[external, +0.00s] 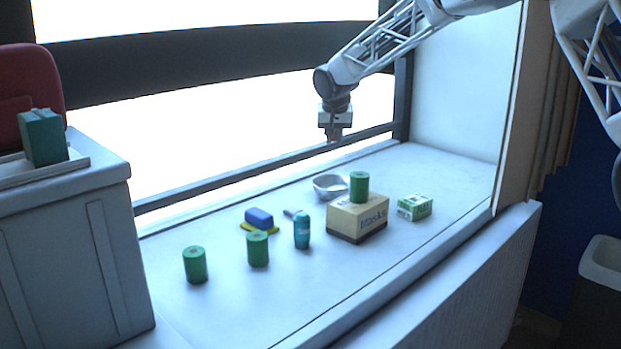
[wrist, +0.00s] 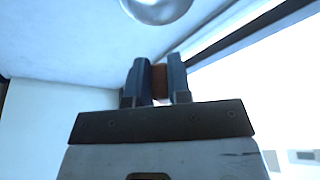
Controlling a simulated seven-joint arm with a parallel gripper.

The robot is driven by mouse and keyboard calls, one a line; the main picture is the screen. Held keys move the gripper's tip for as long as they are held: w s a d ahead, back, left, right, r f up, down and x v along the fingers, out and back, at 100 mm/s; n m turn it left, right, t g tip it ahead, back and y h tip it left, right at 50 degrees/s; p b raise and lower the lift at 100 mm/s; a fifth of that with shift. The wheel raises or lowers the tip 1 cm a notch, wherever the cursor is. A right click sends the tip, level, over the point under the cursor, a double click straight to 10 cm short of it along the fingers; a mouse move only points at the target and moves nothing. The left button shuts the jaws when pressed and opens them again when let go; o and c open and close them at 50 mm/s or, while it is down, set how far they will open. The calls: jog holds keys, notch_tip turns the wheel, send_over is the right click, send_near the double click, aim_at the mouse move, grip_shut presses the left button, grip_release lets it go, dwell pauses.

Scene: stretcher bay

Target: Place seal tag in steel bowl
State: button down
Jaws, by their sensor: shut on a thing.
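The steel bowl (external: 326,191) stands on the white counter, behind the masks box. Part of its shiny rounded side shows at the top edge of the wrist view (wrist: 156,9). My gripper (external: 334,138) is high above the counter, over the bowl's area in the external view; its exact offset is hard to tell. In the wrist view my gripper (wrist: 158,82) is shut on a small orange-brown piece (wrist: 159,80), which I take to be the seal tag. Most of the tag is hidden between the fingers.
The masks box (external: 357,219) with a green cylinder (external: 359,186) on top stands in front of the bowl. A green-white carton (external: 415,207) is to the right.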

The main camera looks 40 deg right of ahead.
notch_tip(320, 180, down, 5)
jog(key=shift+r, duration=0.1)
dwell(0.7)
jog(key=shift+f, duration=4.15)
jog(key=c, duration=1)
grip_release()
jog(key=shift+r, duration=3.5)
